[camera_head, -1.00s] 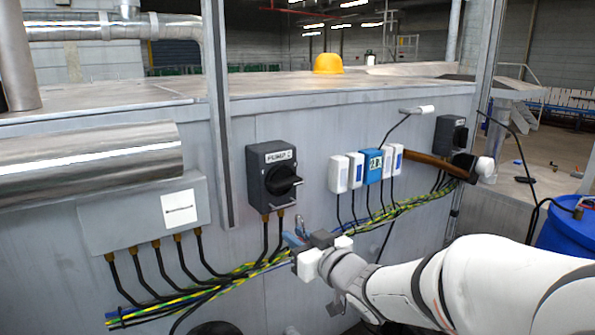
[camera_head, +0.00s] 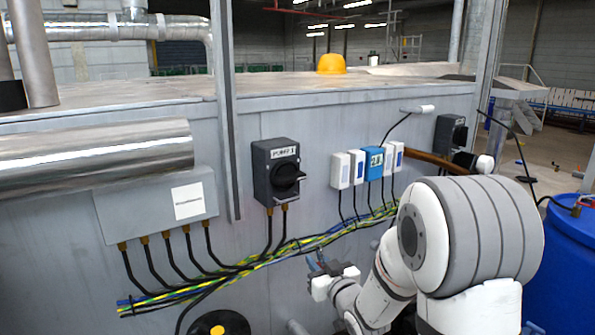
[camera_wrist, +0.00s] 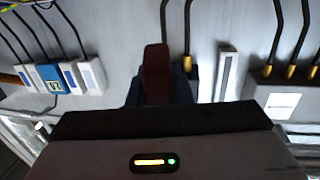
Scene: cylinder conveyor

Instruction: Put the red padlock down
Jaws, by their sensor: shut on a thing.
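The red padlock (camera_wrist: 156,72) shows as a dark red block in the middle of the wrist view, between the dark fingers of my gripper (camera_wrist: 160,92). My gripper is shut on it and holds it off any surface that I can see. In the head view my gripper (camera_head: 320,262) is low in front of the grey cabinet wall, below the cable bundle. The padlock cannot be made out clearly there.
A black rotary switch (camera_head: 277,172) is on the cabinet wall, above a yellow-green cable bundle (camera_head: 290,247). White and blue boxes (camera_head: 374,164) are to its right. The flat cabinet top (camera_head: 270,92) bears a yellow helmet (camera_head: 331,63). A blue barrel (camera_head: 565,250) stands at right.

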